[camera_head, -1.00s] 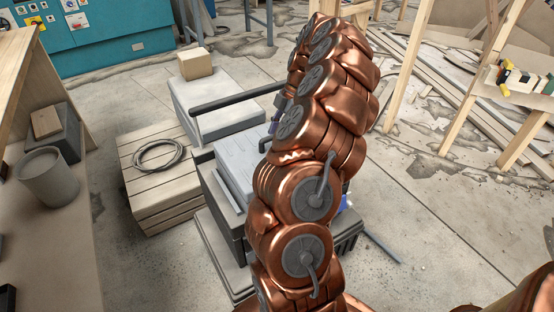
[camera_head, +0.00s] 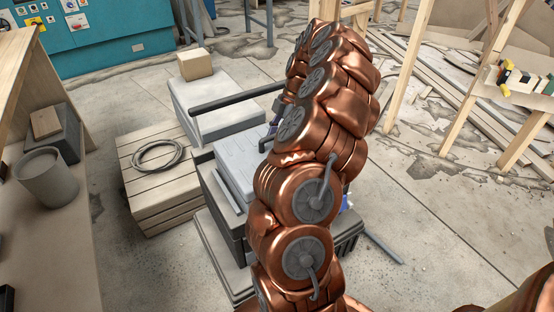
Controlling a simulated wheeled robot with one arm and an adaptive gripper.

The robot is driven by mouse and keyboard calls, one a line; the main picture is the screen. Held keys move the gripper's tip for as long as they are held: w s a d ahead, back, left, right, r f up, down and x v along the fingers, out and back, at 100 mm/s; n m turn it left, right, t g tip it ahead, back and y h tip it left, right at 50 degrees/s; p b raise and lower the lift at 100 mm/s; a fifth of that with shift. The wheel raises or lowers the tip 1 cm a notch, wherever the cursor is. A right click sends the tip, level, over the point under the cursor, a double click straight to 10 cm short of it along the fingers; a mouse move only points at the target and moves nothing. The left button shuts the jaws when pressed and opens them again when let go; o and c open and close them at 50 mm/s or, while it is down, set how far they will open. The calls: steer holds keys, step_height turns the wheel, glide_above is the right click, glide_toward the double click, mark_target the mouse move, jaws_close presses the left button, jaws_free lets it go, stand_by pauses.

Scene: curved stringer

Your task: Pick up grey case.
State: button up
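A light grey case (camera_head: 238,163) with a ribbed top lies on a stack of darker grey boxes left of my arm. My copper-coloured arm rises in front of it and covers its right side. Several grey things stand here, so I cannot be sure that this is the named case. My gripper is hidden behind my arm, and I cannot see its fingers or whether they touch anything.
A dark bar (camera_head: 236,101) crosses above a large grey box (camera_head: 214,128), which carries a small tan box (camera_head: 195,64). A wooden crate (camera_head: 150,196) with a coiled cable stands left. Wooden trestles (camera_head: 405,65) stand right.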

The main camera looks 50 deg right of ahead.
steer(key=shift+c, duration=0.3)
jaws_close()
stand_by(0.6)
